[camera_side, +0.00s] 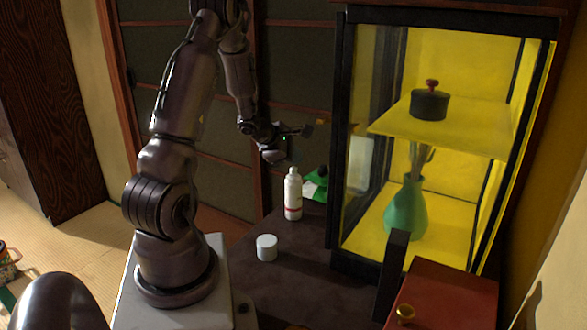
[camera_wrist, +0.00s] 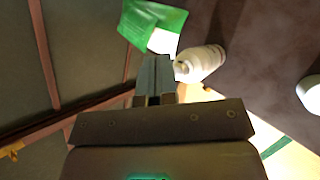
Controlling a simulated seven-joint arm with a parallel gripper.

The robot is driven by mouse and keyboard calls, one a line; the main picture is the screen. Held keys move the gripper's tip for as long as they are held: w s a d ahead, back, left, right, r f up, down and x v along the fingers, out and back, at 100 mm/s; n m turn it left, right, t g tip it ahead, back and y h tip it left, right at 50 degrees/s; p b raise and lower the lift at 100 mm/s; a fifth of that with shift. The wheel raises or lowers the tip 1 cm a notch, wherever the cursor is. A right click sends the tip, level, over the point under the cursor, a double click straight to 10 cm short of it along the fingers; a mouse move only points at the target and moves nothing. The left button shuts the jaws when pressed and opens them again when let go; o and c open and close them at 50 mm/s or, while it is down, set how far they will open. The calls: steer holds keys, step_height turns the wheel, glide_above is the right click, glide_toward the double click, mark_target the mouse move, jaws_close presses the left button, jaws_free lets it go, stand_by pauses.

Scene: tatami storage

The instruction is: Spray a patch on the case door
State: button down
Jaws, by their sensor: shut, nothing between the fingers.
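A white bottle (camera_side: 293,197) with a narrow top stands upright on the dark surface left of the glass case. It also shows in the wrist view (camera_wrist: 203,63), right of the fingertips. The case (camera_side: 341,130) has a black frame, glass panes and a yellow interior. I cannot tell which pane is the door, and no patch on it can be made out. My gripper (camera_side: 274,156) is above and left of the bottle, apart from it. In the wrist view its grey fingers (camera_wrist: 156,68) are together with nothing between them.
A green and white packet (camera_side: 316,186) lies behind the bottle. A white round jar (camera_side: 266,247) stands nearer the front. The case holds a dark lidded pot (camera_side: 429,104) on its shelf and a green vase (camera_side: 405,207) below. A red box (camera_side: 445,290) is at front right.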

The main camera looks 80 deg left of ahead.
mark_target(294, 169)
stand_by(0.3)
steer(key=shift+f, duration=0.45)
stand_by(0.3)
steer(key=shift+r, duration=0.5)
steer(key=shift+r, duration=3)
stand_by(0.5)
